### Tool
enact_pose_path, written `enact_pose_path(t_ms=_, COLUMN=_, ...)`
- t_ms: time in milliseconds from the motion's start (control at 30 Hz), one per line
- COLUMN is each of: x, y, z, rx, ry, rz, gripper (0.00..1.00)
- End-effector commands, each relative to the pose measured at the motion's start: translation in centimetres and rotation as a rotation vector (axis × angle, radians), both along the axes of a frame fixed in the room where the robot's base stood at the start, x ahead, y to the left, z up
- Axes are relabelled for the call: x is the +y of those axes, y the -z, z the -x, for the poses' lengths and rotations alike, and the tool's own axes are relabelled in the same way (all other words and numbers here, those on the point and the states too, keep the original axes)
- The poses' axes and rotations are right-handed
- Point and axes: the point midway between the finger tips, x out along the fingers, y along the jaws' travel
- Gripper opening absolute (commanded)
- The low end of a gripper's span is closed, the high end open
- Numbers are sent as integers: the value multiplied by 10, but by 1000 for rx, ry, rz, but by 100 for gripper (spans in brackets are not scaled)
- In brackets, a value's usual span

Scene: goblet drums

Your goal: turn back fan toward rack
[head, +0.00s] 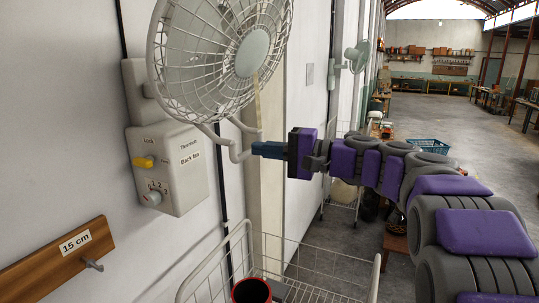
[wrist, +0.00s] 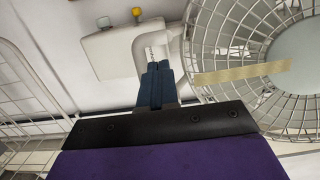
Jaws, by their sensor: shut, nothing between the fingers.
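The back fan (head: 205,65) is a white wire-caged wall fan at the upper left, with a pale round hub. Its box (head: 170,180) reads "Back fan" and has a yellow lock knob (head: 143,162) and a grey dial (head: 150,198). My gripper (head: 256,149) is shut and empty, its blue fingertips close to the fan's white curved bracket (head: 232,152); I cannot tell if they touch. In the wrist view the shut fingers (wrist: 158,66) point toward the bracket, with the fan cage (wrist: 215,35) to their right. A white wire rack (head: 315,262) stands below; wire mesh also shows at left in the wrist view (wrist: 22,100).
A beige strip (wrist: 240,73) hangs off the fan cage. A wooden board (head: 50,262) labelled "15 cm" with a hook is on the wall at lower left. A red-rimmed dark cup (head: 251,291) is at the bottom. Another fan (head: 357,56) is farther along.

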Motion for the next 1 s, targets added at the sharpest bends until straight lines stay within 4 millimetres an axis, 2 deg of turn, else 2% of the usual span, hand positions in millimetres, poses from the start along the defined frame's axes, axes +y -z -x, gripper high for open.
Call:
enact_pose_path(t_ms=100, x=17, y=5, z=13, rx=0, ry=46, rz=1, gripper=0)
enact_pose_path(t_ms=367, x=25, y=3, z=26, rx=2, ry=137, rz=-1, gripper=0)
enact_pose_path(t_ms=533, x=35, y=2, z=41, rx=2, ry=219, rz=-4, gripper=0)
enact_pose_path(t_ms=1000, x=83, y=0, z=76, rx=4, ry=475, rz=0, gripper=0)
